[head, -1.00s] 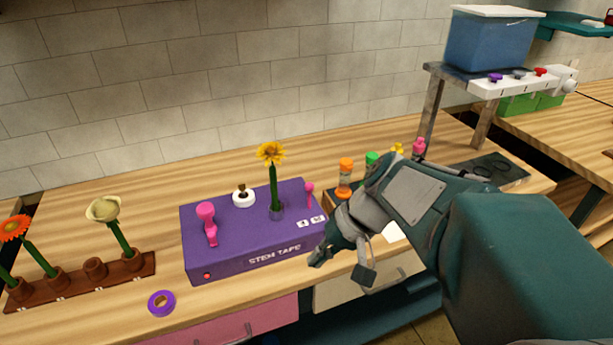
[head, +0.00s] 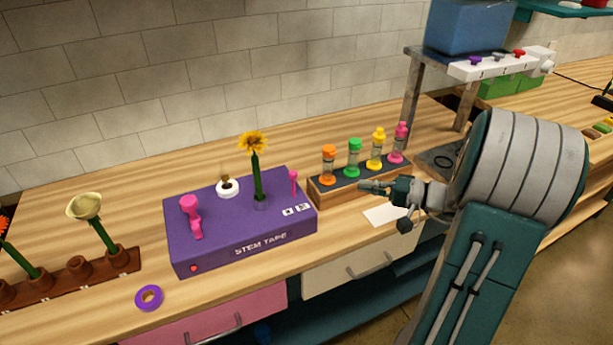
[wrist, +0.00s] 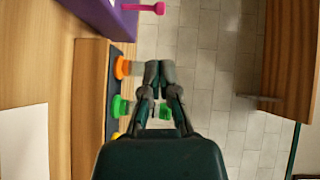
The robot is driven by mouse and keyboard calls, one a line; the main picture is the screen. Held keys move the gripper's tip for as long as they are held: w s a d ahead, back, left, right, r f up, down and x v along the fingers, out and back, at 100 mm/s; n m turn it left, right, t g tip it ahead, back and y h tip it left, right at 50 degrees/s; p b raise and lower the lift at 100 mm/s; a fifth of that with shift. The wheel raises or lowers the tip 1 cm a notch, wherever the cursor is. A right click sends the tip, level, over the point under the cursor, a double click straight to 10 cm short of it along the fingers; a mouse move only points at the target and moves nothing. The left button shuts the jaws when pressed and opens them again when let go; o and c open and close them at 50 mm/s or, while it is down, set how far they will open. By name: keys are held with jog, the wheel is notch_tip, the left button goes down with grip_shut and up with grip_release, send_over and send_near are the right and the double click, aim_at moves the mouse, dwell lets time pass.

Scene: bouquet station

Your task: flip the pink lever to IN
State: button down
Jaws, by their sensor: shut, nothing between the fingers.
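The purple STEM TAPE box (head: 225,248) stands on the bench, and its edge shows in the wrist view (wrist: 112,18). A small pink lever (head: 293,183) stands upright at its right end, behind two small white labels (head: 296,210) too small to read. A pink lever also shows in the wrist view (wrist: 152,8), sticking out from the box at the top edge. A larger pink part (head: 191,217) sits on the box's left side. My gripper (head: 364,186) is shut and empty, right of the box and apart from it; it also shows in the wrist view (wrist: 160,72).
A wooden rack (head: 335,194) of orange, green, yellow and pink-capped tubes stands right of the box, close beside my gripper. A yellow flower (head: 252,145) stands upright in the box. A purple tape roll (head: 148,297) and a brown flower holder (head: 120,262) are at left.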

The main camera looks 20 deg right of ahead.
jog(key=shift+a, duration=0.15)
send_near(293, 185)
jog(key=w+a, duration=0.1)
jog(key=w+a+r, duration=0.1)
jog(key=w+a, duration=0.1)
jog(key=w+a+r, duration=0.1)
jog(key=w, duration=0.1)
jog(key=shift+w+a, duration=0.15)
jog(key=shift+a, duration=0.05)
dwell(0.5)
